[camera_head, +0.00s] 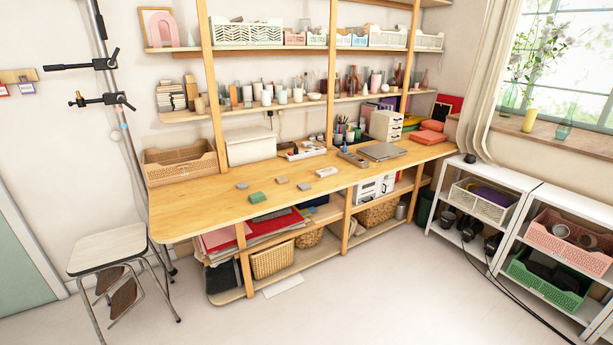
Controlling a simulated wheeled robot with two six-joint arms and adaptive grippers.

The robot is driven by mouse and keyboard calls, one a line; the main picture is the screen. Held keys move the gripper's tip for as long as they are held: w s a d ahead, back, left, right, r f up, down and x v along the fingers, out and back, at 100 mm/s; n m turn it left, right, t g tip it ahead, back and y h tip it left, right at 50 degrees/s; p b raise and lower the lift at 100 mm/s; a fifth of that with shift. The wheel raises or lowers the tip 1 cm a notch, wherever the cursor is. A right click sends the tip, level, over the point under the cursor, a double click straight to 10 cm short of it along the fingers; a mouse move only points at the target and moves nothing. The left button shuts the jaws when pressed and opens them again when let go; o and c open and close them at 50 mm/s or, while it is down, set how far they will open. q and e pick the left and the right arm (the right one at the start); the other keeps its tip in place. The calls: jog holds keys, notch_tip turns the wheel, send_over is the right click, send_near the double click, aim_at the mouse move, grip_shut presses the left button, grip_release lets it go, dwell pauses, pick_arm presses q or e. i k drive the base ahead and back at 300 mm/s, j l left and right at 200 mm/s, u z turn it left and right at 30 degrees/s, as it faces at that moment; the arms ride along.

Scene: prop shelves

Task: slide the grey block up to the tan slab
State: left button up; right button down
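Several small flat blocks lie apart on the wooden table (185,208). A green block (257,197) lies at the front edge, and a whitish block (326,172) lies further right. A larger flat grey-brown slab (383,152) lies at the right; I cannot tell if it is the tan slab. Neither of my grippers is in view.
A tan crate (180,163) and a white box (251,146) stand at the table's back left. Shelf uprights rise along the table's back. The front left of the tabletop is clear. A stool (107,250) stands at the left.

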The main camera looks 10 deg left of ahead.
aim_at(305, 186)
jog(key=i+l+u, duration=0.15)
jog(key=i+u, duration=0.25)
jog(key=i+l+u, duration=1.15)
jog(key=k+l, duration=0.05)
jog(key=k, duration=0.05)
